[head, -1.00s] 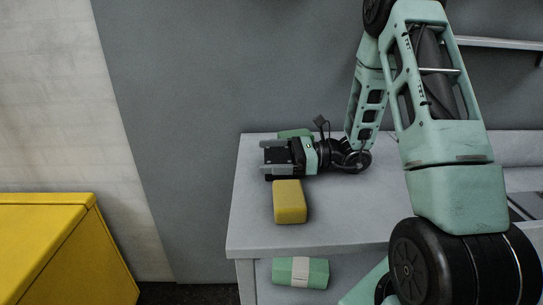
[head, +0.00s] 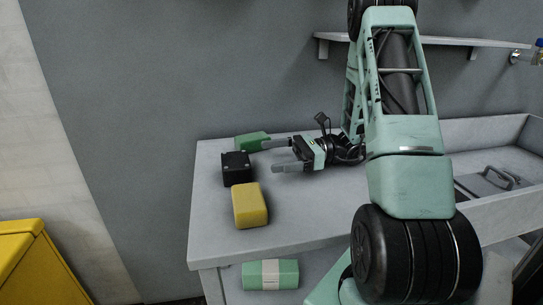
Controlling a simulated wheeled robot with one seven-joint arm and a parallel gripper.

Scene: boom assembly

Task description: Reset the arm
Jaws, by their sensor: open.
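My gripper (head: 282,156) is in the head view, above the left part of the grey bench. Its two fingers point left and are spread apart, with nothing between them. A small black box (head: 237,168) stands on the bench just left of the fingertips, apart from them. My arm reaches in from the right side of the picture and bends down to the gripper.
On the grey bench (head: 310,215), a yellow block (head: 249,205) lies in front of the black box and a green object (head: 252,141) lies behind it. A green block with a pale band (head: 270,274) lies below. A wall shelf (head: 470,42) is at upper right. A yellow cabinet (head: 32,265) stands at left.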

